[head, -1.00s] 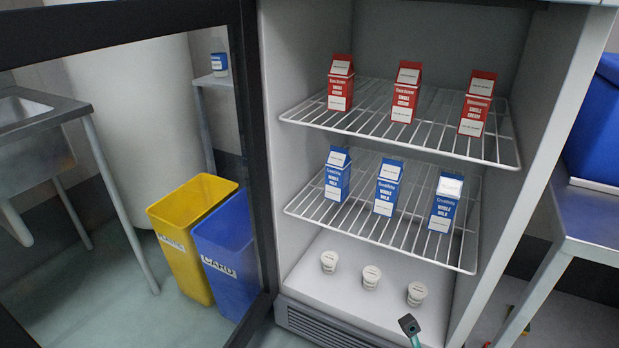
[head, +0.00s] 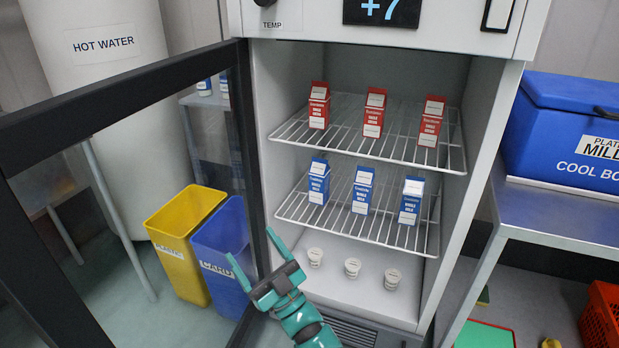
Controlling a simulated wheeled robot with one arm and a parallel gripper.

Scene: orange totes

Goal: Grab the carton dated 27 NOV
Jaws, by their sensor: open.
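Several cartons stand upright in the open fridge. On the upper rack are a left red carton (head: 319,106), a middle red carton (head: 373,114) and a right red carton (head: 431,122). On the lower rack are a left blue carton (head: 318,182), a middle blue carton (head: 362,191) and a right blue carton (head: 410,201). Their date print is too small to read, so I cannot tell which says 27 NOV. My gripper (head: 250,258) is open and empty, low in front of the fridge's left side, apart from all cartons.
The fridge door (head: 250,150) stands open at the left. Small white pots (head: 352,268) sit on the fridge floor. A yellow bin (head: 180,240) and a blue bin (head: 220,255) stand behind the door. A metal table (head: 560,215) with a blue cool box (head: 570,130) is at the right.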

